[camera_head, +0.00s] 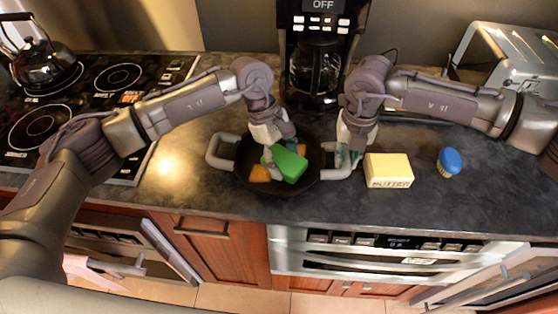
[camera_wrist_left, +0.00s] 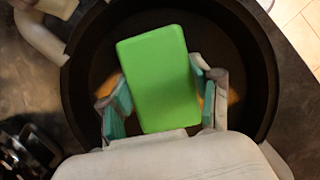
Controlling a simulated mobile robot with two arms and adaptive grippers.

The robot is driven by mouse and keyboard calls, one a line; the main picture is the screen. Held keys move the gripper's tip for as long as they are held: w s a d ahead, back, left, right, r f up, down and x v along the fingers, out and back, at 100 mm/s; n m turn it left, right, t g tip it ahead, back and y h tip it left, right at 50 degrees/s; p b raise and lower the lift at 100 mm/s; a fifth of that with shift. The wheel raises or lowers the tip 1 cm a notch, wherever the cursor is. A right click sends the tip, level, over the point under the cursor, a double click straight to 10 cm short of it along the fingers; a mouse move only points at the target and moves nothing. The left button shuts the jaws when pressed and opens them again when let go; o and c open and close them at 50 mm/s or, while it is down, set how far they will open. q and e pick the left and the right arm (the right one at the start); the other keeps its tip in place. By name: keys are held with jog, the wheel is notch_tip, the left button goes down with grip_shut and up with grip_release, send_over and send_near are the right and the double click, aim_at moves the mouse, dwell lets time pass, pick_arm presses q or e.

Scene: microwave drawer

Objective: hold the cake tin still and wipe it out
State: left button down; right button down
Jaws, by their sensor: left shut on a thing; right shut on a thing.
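The cake tin (camera_head: 313,160) is a round dark pan with two grey side handles, standing on the counter in the head view. My left gripper (camera_head: 281,158) is inside it, shut on a green sponge (camera_head: 291,167). In the left wrist view the sponge (camera_wrist_left: 160,80) sits between the two fingers, over the tin's floor (camera_wrist_left: 232,60). Orange patches (camera_head: 260,174) show in the tin on both sides of the sponge. Whether the sponge presses on the floor is hard to tell. My right gripper (camera_head: 346,157) is shut on the tin's right handle (camera_head: 337,174), partly hiding it.
A butter block (camera_head: 389,171) stands just right of the right handle, with a blue-capped shaker (camera_head: 449,162) beyond it. A coffee maker (camera_head: 315,67) stands behind the tin. The stove (camera_head: 60,115) with a kettle (camera_head: 43,62) is left, a toaster (camera_head: 508,57) at the back right.

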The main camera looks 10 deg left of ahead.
pick_arm(q)
jog(key=shift+a+f, duration=0.15)
jog(key=shift+a, duration=0.8)
jog(key=shift+a+f, duration=0.1)
jog(key=shift+a, duration=0.85)
jog(key=shift+d+r, duration=0.15)
jog(key=shift+d, duration=1.05)
jog(key=shift+d+r, duration=0.1)
jog(key=shift+d, duration=1.05)
jog(key=shift+r, duration=0.15)
jog(key=shift+r, duration=0.4)
jog(key=shift+w+a, duration=0.35)
jog(key=shift+a, duration=0.25)
jog(key=shift+w+a, duration=0.35)
jog(key=shift+a, duration=0.25)
jog(key=shift+r, duration=2.8)
